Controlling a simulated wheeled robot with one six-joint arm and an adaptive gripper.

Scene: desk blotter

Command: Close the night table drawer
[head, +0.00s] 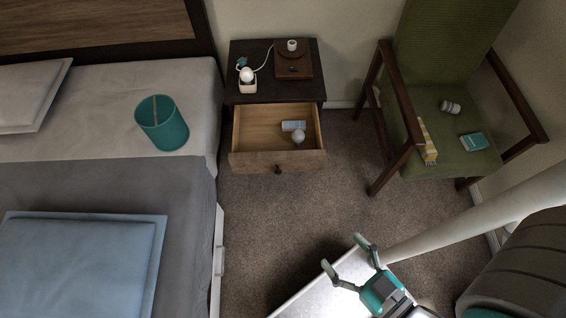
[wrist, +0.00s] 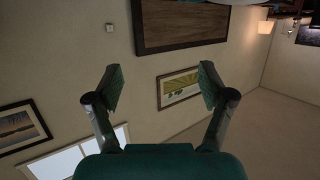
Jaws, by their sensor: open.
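The night table (head: 270,90) stands against the wall beside the bed in the head view. Its wooden drawer (head: 278,161) is pulled well out toward me, with a dark knob (head: 278,170) on its front. Inside the drawer lie a small pale blue box (head: 293,126) and a whitish round object (head: 298,137). My gripper (head: 346,253) is open and empty, well in front of the drawer and apart from it. In the wrist view my gripper (wrist: 160,88) shows two spread fingers with nothing between them, and the night table is out of view.
On the night table top are a white device with a cord (head: 247,79) and a brown box (head: 293,62). The bed (head: 190,90) with a teal bin (head: 162,124) is at left. A green chair (head: 440,110) holding small items is at right. Carpet (head: 300,205) before the drawer is clear.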

